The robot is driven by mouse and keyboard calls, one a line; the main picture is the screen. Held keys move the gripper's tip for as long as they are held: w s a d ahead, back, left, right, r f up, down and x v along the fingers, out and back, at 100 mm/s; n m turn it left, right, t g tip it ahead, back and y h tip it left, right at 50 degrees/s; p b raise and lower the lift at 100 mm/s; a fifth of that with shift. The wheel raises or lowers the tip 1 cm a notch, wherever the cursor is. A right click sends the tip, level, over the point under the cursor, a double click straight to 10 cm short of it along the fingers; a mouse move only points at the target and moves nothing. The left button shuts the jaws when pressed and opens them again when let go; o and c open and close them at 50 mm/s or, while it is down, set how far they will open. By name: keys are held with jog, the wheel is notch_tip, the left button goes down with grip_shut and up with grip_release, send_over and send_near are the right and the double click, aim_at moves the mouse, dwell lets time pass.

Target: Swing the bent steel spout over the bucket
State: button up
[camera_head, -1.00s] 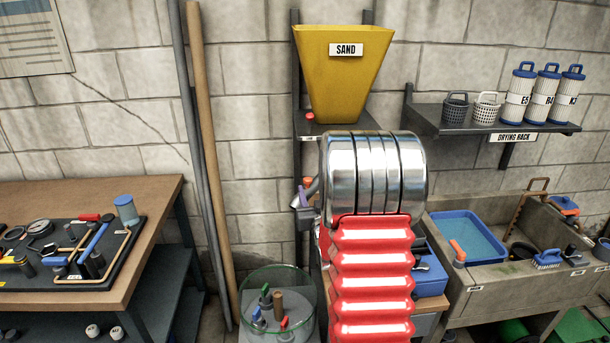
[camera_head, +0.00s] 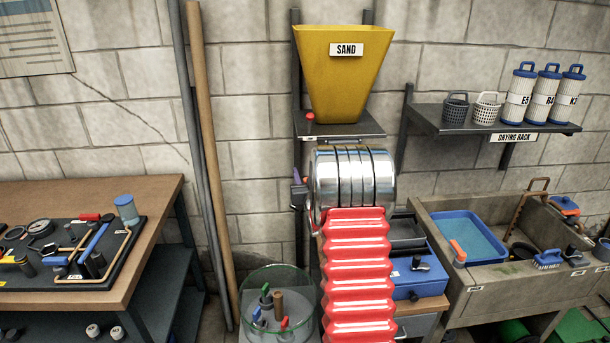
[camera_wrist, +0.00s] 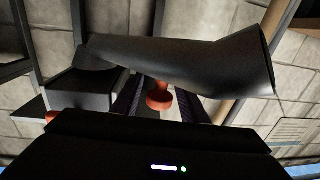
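The bent steel spout (camera_wrist: 185,65) is a dark grey tube in the wrist view. It crosses above my fingers and flares to a wide mouth at the right. An orange-red knob (camera_wrist: 159,98) shows just below the spout. My gripper (camera_wrist: 157,92) has its two ribbed dark fingers apart, one on each side of the knob. I cannot tell whether they touch it. In the head view, my arm hides most of the area below the sand hopper (camera_head: 340,75). Only a small dark part shows at the arm's left edge. I cannot make out the bucket.
A shelf (camera_head: 360,125) carries the hopper. A glass tub (camera_head: 262,330) with small tools stands below left. A blue case (camera_head: 425,275) is right of my arm, then a stone sink (camera_head: 480,295). A workbench (camera_head: 150,230) stands at the left. Poles (camera_head: 205,130) lean on the wall.

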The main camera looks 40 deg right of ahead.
jog(key=shift+c, duration=0.6)
grip_shut()
jog(key=shift+w+a, duration=0.1)
